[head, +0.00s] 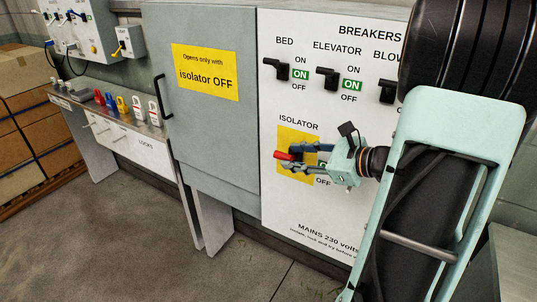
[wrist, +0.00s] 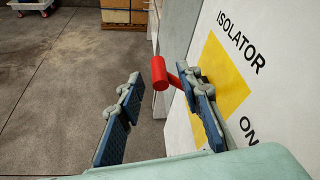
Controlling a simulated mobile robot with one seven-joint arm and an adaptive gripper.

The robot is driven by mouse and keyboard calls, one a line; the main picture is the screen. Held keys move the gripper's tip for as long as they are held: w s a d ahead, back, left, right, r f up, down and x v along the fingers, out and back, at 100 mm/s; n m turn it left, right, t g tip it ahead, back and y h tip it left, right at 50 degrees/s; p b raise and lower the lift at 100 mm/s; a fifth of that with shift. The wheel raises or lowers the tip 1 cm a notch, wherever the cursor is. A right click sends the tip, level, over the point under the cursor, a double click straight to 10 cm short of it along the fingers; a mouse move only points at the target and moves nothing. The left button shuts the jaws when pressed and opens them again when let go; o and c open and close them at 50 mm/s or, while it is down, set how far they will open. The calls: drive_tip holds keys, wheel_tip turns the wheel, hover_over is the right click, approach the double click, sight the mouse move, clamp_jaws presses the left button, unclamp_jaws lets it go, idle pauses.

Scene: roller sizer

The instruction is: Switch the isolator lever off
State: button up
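The isolator lever (head: 284,156) is a red handle on a yellow plate (head: 290,135) on the white panel. In the wrist view the red lever (wrist: 158,72) has a round knob and a shaft running right toward the panel, partly hidden by the right finger. My gripper (head: 286,157) is at the lever, its fingers spread; in the wrist view my gripper (wrist: 162,80) shows a wide gap. The knob appears in that gap, near or just beyond the fingertips, and is not clamped. The OFF label (head: 323,182) is below; my gripper hides the ON label in the head view.
Breaker switches (head: 290,71) sit above on the panel, all near ON labels. A grey cabinet door (head: 215,130) with a black handle (head: 161,96) is to the left. A lock shelf (head: 100,109) and boxes (head: 22,120) stand further left.

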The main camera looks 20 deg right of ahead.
drive_tip(key=x, duration=1)
drive_tip(key=shift+s, duration=0.1)
clamp_jaws()
